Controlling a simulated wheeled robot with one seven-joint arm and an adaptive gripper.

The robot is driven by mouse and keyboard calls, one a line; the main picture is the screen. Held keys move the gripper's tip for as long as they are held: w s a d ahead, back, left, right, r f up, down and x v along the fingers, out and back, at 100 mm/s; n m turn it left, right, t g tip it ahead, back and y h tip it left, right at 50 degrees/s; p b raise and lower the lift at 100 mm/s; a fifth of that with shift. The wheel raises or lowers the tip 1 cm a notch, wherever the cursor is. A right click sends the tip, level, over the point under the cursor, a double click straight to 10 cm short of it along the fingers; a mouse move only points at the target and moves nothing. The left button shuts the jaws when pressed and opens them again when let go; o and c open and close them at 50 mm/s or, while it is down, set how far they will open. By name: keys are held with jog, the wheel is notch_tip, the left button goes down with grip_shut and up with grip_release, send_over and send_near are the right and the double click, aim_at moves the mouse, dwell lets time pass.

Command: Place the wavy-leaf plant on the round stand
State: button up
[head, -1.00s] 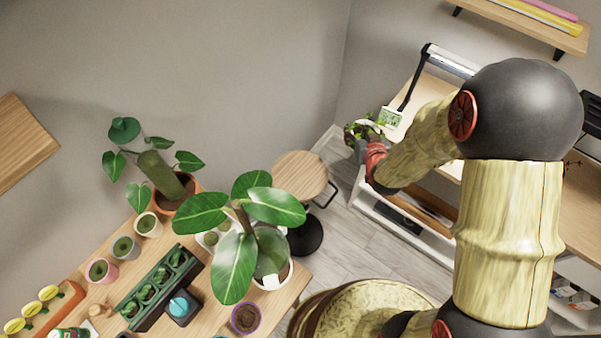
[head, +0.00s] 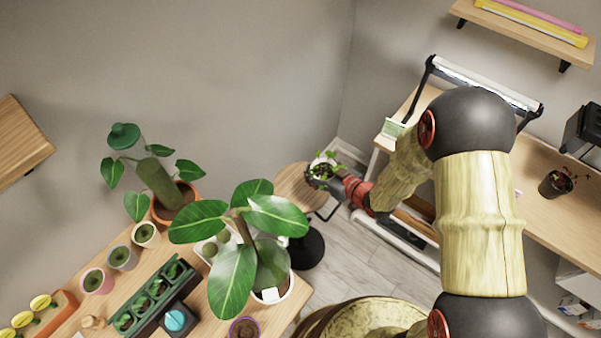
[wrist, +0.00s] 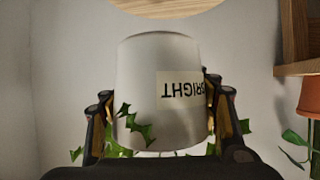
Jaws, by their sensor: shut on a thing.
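My gripper (head: 334,183) is shut on a pale pot with a small leafy plant (head: 322,169), which I take as the wavy-leaf plant. In the wrist view the pot (wrist: 150,70) sits between the two fingers, with an upside-down label reading "BRIGHT". A few green pointed leaves show near its lower edge there. The round stand (head: 291,190) has a light wooden top and a dark round base. In the head view the plant overlaps the top's right edge. In the wrist view the stand's top (wrist: 165,8) appears beyond the pot, and its surface looks bare.
A large broad-leaf plant (head: 246,232) on the plant table (head: 222,292) leans its leaves close to the stand's left side. A terracotta-potted plant (head: 165,190) stands further left. A wooden desk (head: 540,205) with a lamp (head: 480,85) lies right. Walls close in behind the stand.

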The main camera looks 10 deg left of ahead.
jog(key=x, duration=0.5)
jog(key=b, duration=0.3)
send_over(300, 173)
jog(key=f, duration=0.5)
jog(key=shift+s+d, duration=0.2)
jog(key=shift+w+a+f+b, duration=0.15)
jog(key=shift+f+b, duration=0.15)
jog(key=shift+f, duration=0.6)
jog(key=shift+w+a+f+b, duration=0.1)
jog(key=shift+f+b, duration=0.2)
jog(key=shift+f, duration=0.6)
jog(key=shift+f, duration=0.15)
jog(key=o, duration=1.7)
jog(key=shift+d, duration=0.1)
